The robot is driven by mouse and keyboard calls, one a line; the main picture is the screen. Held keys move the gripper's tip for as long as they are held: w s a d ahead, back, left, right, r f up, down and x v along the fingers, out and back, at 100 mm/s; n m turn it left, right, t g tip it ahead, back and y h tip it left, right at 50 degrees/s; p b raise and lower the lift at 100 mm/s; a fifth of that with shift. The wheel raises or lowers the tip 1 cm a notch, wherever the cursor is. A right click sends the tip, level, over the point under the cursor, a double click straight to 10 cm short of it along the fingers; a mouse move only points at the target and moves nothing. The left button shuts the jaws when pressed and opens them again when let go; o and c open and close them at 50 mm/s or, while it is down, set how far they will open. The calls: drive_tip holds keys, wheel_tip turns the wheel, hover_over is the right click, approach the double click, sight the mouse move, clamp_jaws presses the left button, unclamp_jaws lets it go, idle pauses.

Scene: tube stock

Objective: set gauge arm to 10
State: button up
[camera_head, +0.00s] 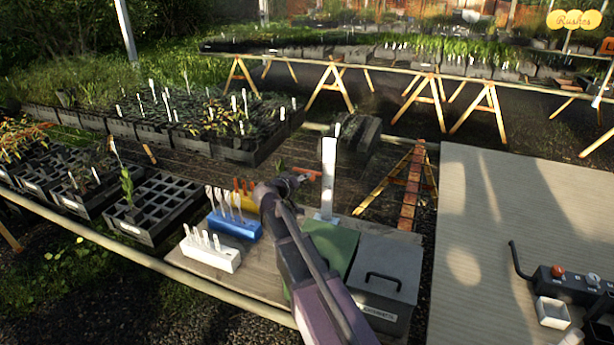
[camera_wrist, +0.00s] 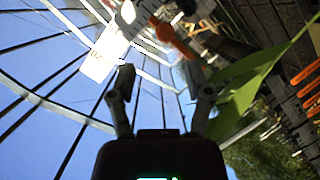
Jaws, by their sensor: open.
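The gauge is a tall white upright board (camera_head: 328,172) standing by the green box (camera_head: 330,243). Its orange gauge arm (camera_head: 306,172) sticks out to the left of the board, toward my gripper. In the wrist view the white board (camera_wrist: 104,52) shows dark markings too small to read, and the orange arm (camera_wrist: 176,38) lies just ahead of the fingertips, closest to the right one. My gripper (camera_wrist: 158,74) is open and empty. In the head view my gripper (camera_head: 297,180) is left of the board, small and dark; contact with the arm cannot be told.
A grey lidded box (camera_head: 385,275) stands right of the green box. White (camera_head: 210,250), blue (camera_head: 235,223) and yellow (camera_head: 244,188) label holders stand to the left. Seedling trays (camera_head: 150,205) lie further left. A broad grey board (camera_head: 500,230) with a control box (camera_head: 570,283) is at right.

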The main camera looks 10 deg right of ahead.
drive_tip(key=shift+s+a+r+n+t+p, duration=0.5)
drive_tip(key=shift+s+a+r+t+p, duration=0.5)
drive_tip(key=shift+a+r, duration=1.6)
drive_tip(key=w+d+f+b, duration=0.5)
drive_tip(key=w+d+f, duration=0.1)
drive_tip(key=d, duration=0.2)
wheel_tip(320, 180, up, 6)
drive_tip(key=w+a+p, duration=0.2)
drive_tip(key=a+p, duration=0.1)
drive_tip(key=p, duration=0.3)
drive_tip(key=p+v, duration=0.1)
drive_tip(key=v, duration=0.9)
drive_tip(key=shift+s+f+y, duration=0.25)
drive_tip(key=shift+s+y, duration=0.05)
drive_tip(key=shift+s, duration=0.05)
drive_tip(key=shift+d, duration=0.15)
